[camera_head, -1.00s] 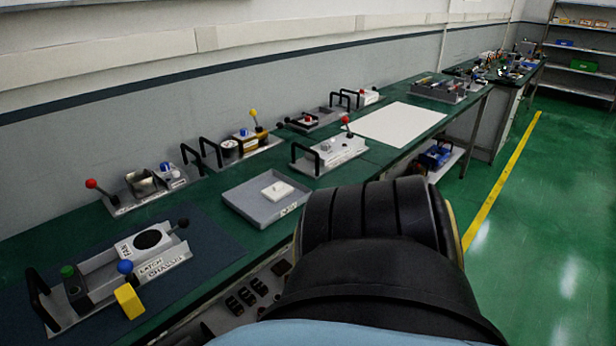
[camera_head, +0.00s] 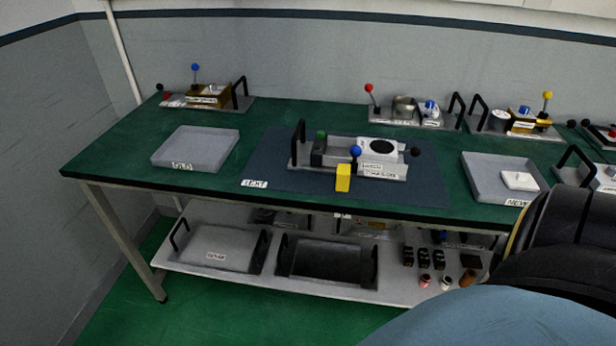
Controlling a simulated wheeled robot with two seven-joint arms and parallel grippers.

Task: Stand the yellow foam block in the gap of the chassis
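The yellow foam block (camera_head: 343,178) stands upright on the dark blue mat (camera_head: 270,170), close to the front edge of the bench. Just behind it is the chassis (camera_head: 393,171), a light grey tray with a black handle at its left end. The chassis holds a dark block with a green knob (camera_head: 320,148), a blue-knobbed lever (camera_head: 355,152) and a white unit with a black disc (camera_head: 380,150). A space shows between the dark block and the white unit, partly hidden by the blue knob. Neither gripper is in view.
A grey tray labelled OLD (camera_head: 196,148) is empty on the left. A tray labelled NEW (camera_head: 482,180) holds a white piece (camera_head: 519,180). Other lever assemblies stand along the wall. Trays and small parts fill the lower shelf (camera_head: 300,272). My dark arm covers the lower right.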

